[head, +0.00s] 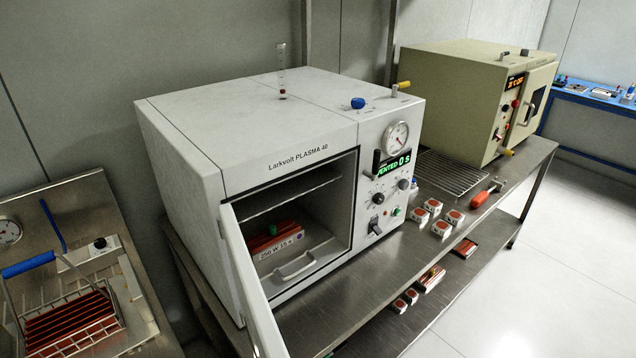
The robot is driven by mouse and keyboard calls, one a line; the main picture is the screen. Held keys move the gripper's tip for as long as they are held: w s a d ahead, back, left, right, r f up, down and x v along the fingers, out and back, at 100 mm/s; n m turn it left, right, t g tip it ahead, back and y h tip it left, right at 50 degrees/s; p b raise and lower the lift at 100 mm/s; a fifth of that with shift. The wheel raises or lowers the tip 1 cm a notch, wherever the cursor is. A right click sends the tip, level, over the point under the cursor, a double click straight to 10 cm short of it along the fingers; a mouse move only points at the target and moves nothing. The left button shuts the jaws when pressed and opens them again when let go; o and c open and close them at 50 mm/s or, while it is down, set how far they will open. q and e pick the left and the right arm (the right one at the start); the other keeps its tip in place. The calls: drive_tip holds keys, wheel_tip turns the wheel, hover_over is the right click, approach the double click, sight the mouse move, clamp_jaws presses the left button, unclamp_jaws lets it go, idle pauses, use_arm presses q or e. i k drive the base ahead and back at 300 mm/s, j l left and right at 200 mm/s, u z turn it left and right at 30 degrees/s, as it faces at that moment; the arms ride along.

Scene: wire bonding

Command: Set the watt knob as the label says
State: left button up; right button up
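The white plasma machine (240,145), marked "Larkvolt PLASMA 40", stands on a steel bench with its door (255,290) swung open. Its front panel has a dark round knob (378,198) and a grey round knob (403,184). The lettering around the knobs is too small to read, so I cannot tell which is the watt knob or where either points. Inside the chamber, a white label (281,246) on a load of reddish strips seems to read "250 W 15 s". The green display (393,164) seems to read "VENTED 0 S". Neither gripper is in view.
A beige oven (460,95) stands behind to the right. Small white boxes with red tops (433,207) and a red-handled tool (487,194) lie on the bench (520,165). A wire basket of red strips (70,320) is at left. The right floor is clear.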

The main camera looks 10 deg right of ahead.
sight(379, 199)
drive_tip(key=l+u, duration=0.2)
drive_tip(key=l, duration=0.55)
drive_tip(key=l+u, duration=0.15)
drive_tip(key=l, duration=0.6)
drive_tip(key=k+l+u, duration=0.2)
drive_tip(key=l, duration=0.55)
drive_tip(key=i, duration=0.1)
